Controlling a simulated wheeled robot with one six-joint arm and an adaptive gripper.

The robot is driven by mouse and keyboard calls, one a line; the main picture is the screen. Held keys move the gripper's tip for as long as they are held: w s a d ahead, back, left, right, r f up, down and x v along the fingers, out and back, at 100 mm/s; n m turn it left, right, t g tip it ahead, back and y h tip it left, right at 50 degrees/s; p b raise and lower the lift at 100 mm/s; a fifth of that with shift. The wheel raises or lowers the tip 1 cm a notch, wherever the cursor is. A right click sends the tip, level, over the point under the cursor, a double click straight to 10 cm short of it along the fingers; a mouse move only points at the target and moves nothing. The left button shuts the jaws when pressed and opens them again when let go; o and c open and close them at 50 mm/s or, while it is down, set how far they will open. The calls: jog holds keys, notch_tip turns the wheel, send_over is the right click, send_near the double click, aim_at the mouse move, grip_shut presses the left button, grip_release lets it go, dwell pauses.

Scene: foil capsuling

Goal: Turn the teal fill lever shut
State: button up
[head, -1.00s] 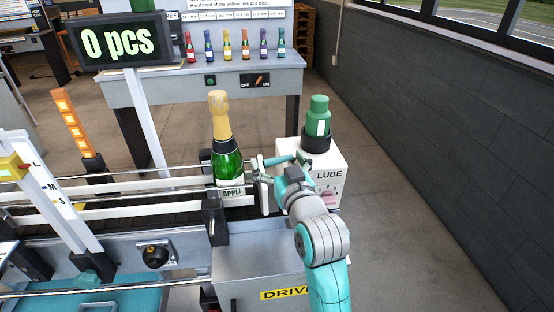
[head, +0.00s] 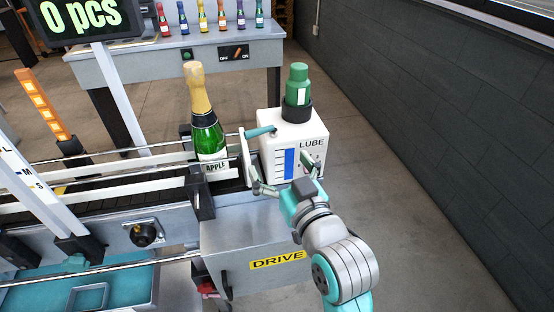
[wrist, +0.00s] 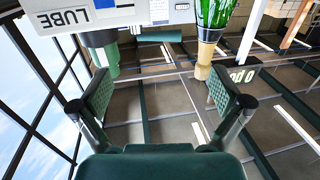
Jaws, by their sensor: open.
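The teal fill lever (head: 261,132) sits at the top left corner of the white LUBE box (head: 311,133) and points left. My gripper (head: 287,178) is open and empty, below the lever and in front of the box. It is apart from the lever. In the wrist view, my open fingers (wrist: 163,95) spread wide with nothing between them. The LUBE box (wrist: 104,10) appears upside down at the top left there. A dark teal bar (wrist: 160,37) beside it may be the lever.
A green bottle (head: 297,87) stands inverted in a black collar on the box. A gold-necked bottle (head: 207,132) labelled APPLE stands on the conveyor (head: 120,190), close left of the box. A blue gauge strip (head: 289,163) shows on the box front. Floor to the right is clear.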

aim_at(260, 134)
jog(key=c, duration=0.3)
jog(key=s, duration=0.1)
jog(key=s+d+y, duration=0.1)
jog(key=s, duration=0.1)
jog(key=s+d+t+y, duration=0.1)
jog(key=shift+s+r+n, duration=0.15)
jog(key=shift+r+n, duration=0.15)
jog(key=shift+n, duration=0.1)
grip_shut()
jog(key=f+x, duration=0.2)
jog(key=x, duration=1)
jog(key=shift+w+a, duration=0.2)
jog(key=shift+w, duration=0.1)
jog(key=shift+r, duration=0.1)
jog(key=shift+w+a, duration=0.1)
